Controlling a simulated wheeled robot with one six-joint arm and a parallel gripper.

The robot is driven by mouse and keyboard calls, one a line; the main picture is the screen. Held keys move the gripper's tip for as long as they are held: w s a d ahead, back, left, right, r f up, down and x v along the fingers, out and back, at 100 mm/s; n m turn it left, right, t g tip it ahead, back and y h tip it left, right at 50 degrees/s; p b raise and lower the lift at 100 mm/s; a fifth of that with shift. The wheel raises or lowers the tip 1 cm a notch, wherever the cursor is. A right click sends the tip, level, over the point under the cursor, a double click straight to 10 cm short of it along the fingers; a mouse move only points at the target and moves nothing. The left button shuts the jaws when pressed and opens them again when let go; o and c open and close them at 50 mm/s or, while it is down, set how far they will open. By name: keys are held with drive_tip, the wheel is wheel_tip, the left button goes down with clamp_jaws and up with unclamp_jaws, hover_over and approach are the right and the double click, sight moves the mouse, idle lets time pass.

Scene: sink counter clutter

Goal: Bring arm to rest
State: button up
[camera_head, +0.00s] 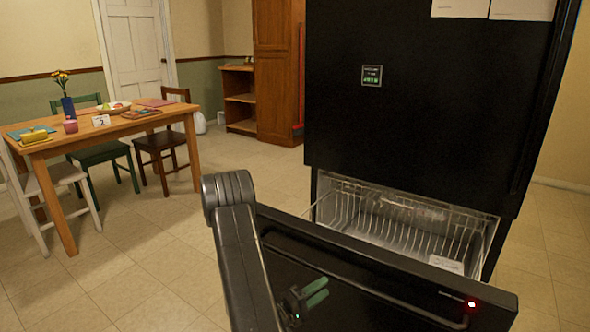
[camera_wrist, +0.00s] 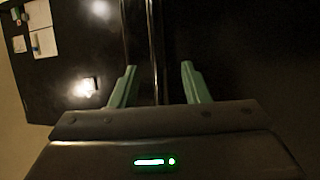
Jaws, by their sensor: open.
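My gripper (camera_head: 308,299) is low in front of the black pulled-out freezer drawer (camera_head: 400,268), close to its long bar handle. In the wrist view the two green fingers of my gripper (camera_wrist: 158,84) are apart. A dark vertical bar, seemingly the drawer handle (camera_wrist: 157,50), shows between or just beyond them; I cannot tell whether they touch it. My arm reaches up from the bottom of the head view and bends at the elbow, partly covering the left end of the drawer.
The black fridge (camera_head: 430,110) stands above the open drawer, which holds a wire basket (camera_head: 400,225) with a clear bag. A wooden table (camera_head: 100,126) with flowers, food and chairs is at the left. Tiled floor (camera_head: 150,250) between table and drawer is clear.

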sight(338, 277)
drive_tip(key=x, duration=0.6)
drive_tip(key=shift+w+d+r+b, duration=0.1)
drive_tip(key=shift+w+d+b, duration=0.15)
drive_tip(key=shift+b, duration=0.15)
